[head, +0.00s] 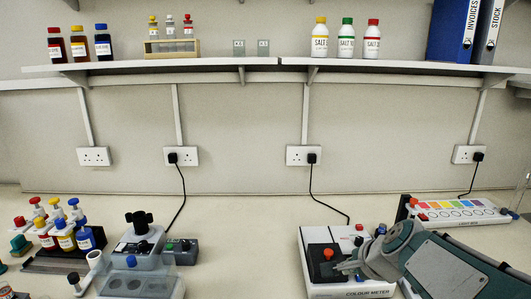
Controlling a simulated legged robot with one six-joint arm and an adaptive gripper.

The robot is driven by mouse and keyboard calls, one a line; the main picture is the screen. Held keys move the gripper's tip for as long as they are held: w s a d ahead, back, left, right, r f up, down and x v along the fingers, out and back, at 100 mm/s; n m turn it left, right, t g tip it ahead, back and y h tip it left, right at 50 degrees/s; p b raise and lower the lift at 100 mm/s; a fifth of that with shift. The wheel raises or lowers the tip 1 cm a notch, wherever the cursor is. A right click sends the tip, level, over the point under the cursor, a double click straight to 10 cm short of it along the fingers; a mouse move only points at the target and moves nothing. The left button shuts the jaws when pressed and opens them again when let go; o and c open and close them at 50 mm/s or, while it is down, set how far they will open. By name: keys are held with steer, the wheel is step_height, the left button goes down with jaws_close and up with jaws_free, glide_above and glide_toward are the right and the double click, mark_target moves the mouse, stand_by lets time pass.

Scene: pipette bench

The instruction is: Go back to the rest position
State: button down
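My arm reaches in from the lower right. My gripper (347,268) is low over the bench, in front of or above the white and black colour meter (318,242). Its fingertips are near the red knob (328,253) on the meter's black top. I cannot tell whether they touch it, or whether the fingers are open or shut. No held object can be made out. My arm hides the right side of the meter.
At the left are a rack (62,261) of coloured bottles and a grey device with a black knob (139,222). A strip with coloured squares (460,212) lies behind my arm. A shelf (215,66) with bottles and binders runs above. Bare bench lies between the devices.

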steer(key=s+a+n+g+h, duration=0.2)
steer(key=s+n, duration=1.2)
steer(key=s, duration=0.4)
steer(key=shift+a+f+n+h, duration=0.2)
steer(key=shift+a+n+h, duration=0.1)
steer(key=shift+n, duration=0.1)
stand_by(1.9)
